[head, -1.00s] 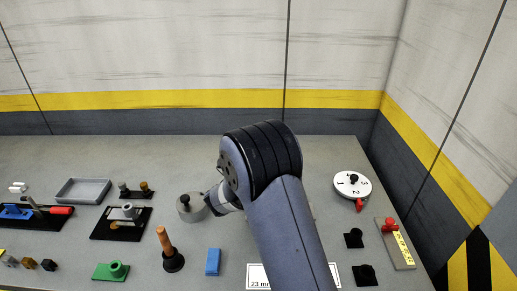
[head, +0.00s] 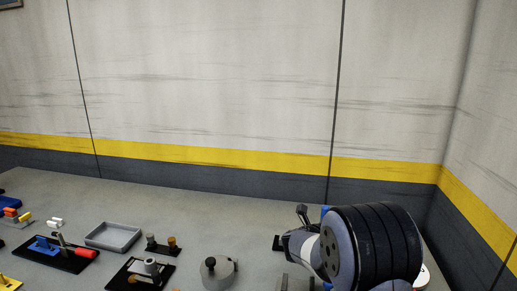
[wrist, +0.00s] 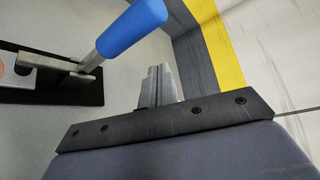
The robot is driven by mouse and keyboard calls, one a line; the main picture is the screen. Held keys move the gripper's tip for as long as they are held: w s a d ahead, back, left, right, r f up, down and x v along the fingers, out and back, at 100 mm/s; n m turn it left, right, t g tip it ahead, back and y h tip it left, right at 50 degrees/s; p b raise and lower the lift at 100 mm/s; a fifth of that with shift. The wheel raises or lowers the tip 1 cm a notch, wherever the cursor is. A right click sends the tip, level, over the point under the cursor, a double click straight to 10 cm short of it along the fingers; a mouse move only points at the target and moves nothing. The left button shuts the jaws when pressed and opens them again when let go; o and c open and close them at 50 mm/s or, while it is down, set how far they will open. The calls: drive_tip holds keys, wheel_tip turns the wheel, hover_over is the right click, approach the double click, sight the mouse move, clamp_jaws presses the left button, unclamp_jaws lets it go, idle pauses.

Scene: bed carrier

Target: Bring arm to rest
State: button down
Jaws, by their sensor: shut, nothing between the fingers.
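My gripper (wrist: 158,76) shows in the wrist view as two grey fingers close together, shut and empty, beyond a dark mounting bar. A lever with a blue handle (wrist: 132,27) stands to the left of the fingers and above them in the picture. Its metal shaft runs down to a black base (wrist: 45,88). The fingers look apart from the handle. In the head view my arm is folded at the lower right, and its wrist part points left over the bench. The fingertips cannot be made out there. A bit of blue (head: 325,212) shows behind the arm.
The grey bench (head: 55,195) holds a grey tray (head: 113,236), a round grey piece with a black knob (head: 217,270), a black fixture (head: 140,273) and a plate with a red handle (head: 84,254). A striped wall (head: 230,168) stands behind. My arm hides the bench's right part.

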drive_tip(key=shift+s+d+f+m+y+b, duration=0.1)
drive_tip(key=shift+d+f+m+y+b, duration=0.95)
drive_tip(key=shift+d+y, duration=0.15)
drive_tip(key=shift+s+d+f+m+y+b, duration=0.1)
drive_tip(key=shift+d+f+m+y+b, duration=0.95)
drive_tip(key=shift+d, duration=0.25)
drive_tip(key=shift+r, duration=0.1)
